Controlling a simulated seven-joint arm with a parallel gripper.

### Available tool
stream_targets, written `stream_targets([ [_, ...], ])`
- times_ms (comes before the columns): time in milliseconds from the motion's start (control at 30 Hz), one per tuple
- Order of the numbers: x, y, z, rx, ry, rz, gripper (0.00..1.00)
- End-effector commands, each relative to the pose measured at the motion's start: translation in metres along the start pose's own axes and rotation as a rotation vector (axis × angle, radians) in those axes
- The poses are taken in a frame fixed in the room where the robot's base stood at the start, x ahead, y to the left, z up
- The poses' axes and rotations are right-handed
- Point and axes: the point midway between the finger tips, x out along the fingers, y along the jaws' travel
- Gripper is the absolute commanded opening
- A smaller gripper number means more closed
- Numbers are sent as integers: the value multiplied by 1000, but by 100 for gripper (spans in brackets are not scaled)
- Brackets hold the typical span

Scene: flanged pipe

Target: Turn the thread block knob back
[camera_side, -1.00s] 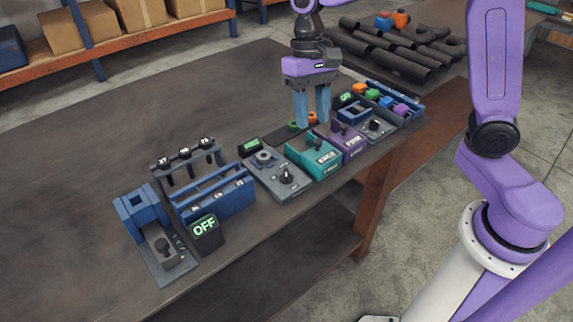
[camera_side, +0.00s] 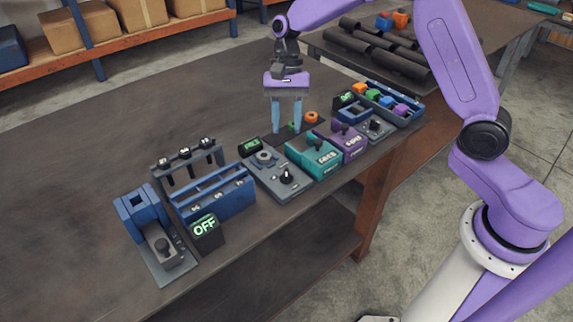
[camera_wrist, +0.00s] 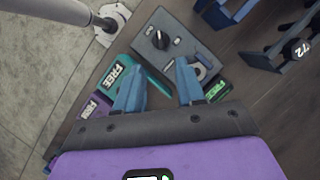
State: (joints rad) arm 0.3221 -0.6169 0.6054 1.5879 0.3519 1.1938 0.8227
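A grey block (camera_side: 272,181) with a black knob (camera_side: 286,177) and a round fitting at its back stands mid-bench; I take it as the thread block, though no label confirms it. In the wrist view its knob (camera_wrist: 160,40) is upper centre, ahead of my fingers. A small green display (camera_side: 250,143) stands behind the block; it also shows in the wrist view (camera_wrist: 217,91). My gripper (camera_side: 287,130) is open and empty, above the bench behind and right of the grey block. In the wrist view my gripper (camera_wrist: 160,66) has its fingers apart, touching no knob.
A teal block (camera_side: 313,158) and a purple block (camera_side: 347,145) stand right of the grey block. A blue rack (camera_side: 215,195) and an "OFF" display (camera_side: 205,230) stand left. The bench's far left is clear.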

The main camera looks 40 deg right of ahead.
Motion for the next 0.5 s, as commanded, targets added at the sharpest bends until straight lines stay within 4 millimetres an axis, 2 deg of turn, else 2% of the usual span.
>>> stream_targets([
  [33,11,0,0,0,-4,4,38],
  [300,62,1,0,-1,-2,4,38],
  [500,92,0,0,-2,-1,2,38],
])
